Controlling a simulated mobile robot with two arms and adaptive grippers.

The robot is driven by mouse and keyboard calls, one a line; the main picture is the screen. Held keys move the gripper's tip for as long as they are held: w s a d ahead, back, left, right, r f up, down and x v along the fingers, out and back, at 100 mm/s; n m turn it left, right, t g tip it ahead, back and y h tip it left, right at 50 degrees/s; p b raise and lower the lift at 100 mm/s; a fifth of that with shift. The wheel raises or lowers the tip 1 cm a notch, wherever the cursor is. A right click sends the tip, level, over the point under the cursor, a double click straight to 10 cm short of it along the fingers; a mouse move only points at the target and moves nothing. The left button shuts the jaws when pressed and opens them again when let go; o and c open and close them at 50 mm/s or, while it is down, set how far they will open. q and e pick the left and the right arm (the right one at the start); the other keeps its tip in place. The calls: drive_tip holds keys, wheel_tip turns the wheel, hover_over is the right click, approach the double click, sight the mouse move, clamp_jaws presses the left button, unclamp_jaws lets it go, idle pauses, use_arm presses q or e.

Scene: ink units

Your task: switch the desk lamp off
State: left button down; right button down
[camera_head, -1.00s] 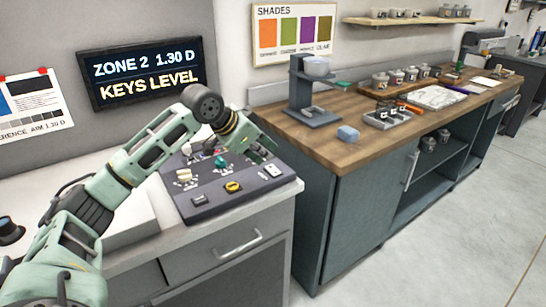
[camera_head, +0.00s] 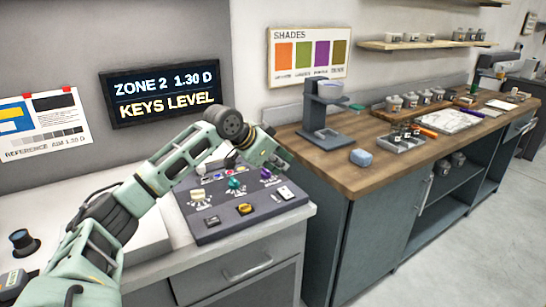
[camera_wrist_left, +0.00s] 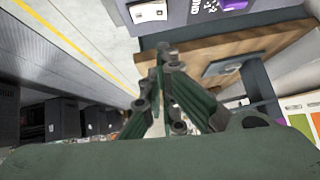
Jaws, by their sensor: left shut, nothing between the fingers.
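A dark control panel (camera_head: 245,214) lies on the white cabinet top. It carries several knobs and switches, among them a yellow switch (camera_head: 244,209), a green knob (camera_head: 234,184) and a white rocker (camera_head: 285,192). The white rocker also appears at the top of the left wrist view (camera_wrist_left: 148,12). My left gripper (camera_head: 284,162) is above the panel's far right part, shut and empty; its closed fingers (camera_wrist_left: 165,50) show in the left wrist view. I cannot clearly make out a desk lamp. My right gripper is not in view.
A wall sign (camera_head: 165,90) reads "KEYS LEVEL". Open floor (camera_head: 460,245) lies in front of the bench.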

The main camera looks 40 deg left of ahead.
sight(285, 191)
use_arm(q)
drive_tip(key=x, duration=0.3)
drive_tip(key=shift+w+d+f, duration=0.1)
drive_tip(key=shift+w+f, duration=0.1)
drive_tip(key=shift+w, duration=0.1)
drive_tip(key=f, duration=0.2)
drive_tip(key=shift+a+f+p, duration=0.25)
drive_tip(key=shift+f+p, duration=0.05)
drive_tip(key=shift+p, duration=0.05)
drive_tip(key=shift+f, duration=0.65)
drive_tip(key=shift+a+f+p, duration=0.2)
drive_tip(key=shift+a+p, duration=0.05)
drive_tip(key=shift+p, duration=0.4)
drive_tip(key=shift+f, duration=0.1)
drive_tip(key=shift+d, duration=0.1)
